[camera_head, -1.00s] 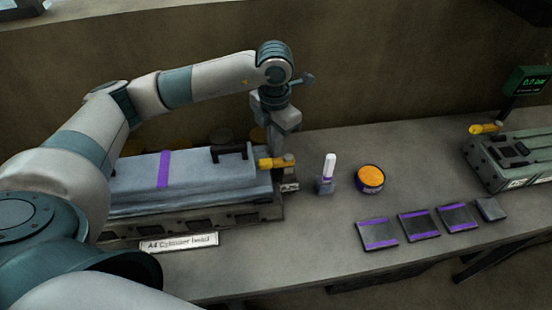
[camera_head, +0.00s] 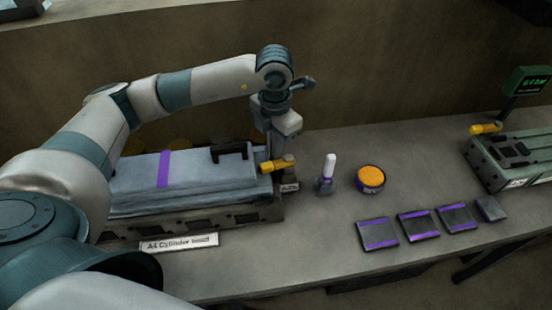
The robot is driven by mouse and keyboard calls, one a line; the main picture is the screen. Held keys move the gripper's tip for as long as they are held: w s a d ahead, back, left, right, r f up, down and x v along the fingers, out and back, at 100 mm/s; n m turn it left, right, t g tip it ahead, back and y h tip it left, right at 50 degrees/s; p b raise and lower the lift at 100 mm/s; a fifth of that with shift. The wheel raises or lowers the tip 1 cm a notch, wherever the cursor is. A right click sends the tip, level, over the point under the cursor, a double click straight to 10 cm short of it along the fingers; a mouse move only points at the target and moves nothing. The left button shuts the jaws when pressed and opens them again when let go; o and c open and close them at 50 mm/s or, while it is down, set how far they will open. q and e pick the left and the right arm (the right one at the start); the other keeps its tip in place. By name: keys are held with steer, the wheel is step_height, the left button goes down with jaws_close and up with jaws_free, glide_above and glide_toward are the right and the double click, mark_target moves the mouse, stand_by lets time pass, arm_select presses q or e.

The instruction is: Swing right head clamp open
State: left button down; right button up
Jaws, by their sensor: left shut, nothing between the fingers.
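The cylinder head (camera_head: 205,180) is a grey block with a purple stripe and a black handle (camera_head: 229,152), lying in a dark fixture (camera_head: 240,214) labelled "A4 Cylinder head". The right head clamp, a yellow lever (camera_head: 277,164), sits at the right end of the head. It points leftward over the end of the block. My left gripper (camera_head: 271,150) points down just behind the yellow lever. It is shut and empty. Its fingertips are partly hidden behind the lever, so I cannot tell whether they touch it. My right gripper is not in view.
Right of the fixture stand a white-and-purple bottle (camera_head: 329,168) and a round tin with an orange top (camera_head: 370,178). Several dark pads with purple stripes (camera_head: 418,225) lie near the front edge. A green unit (camera_head: 512,158) with a yellow lever and a display (camera_head: 527,80) is at right.

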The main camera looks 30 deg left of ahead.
arm_select(q)
steer(key=shift+s, duration=0.55)
steer(key=shift+s+d+f+b, duration=0.1)
steer(key=shift+s+d+b, duration=0.1)
steer(key=shift+s+b, duration=0.15)
steer(key=shift+f, duration=0.1)
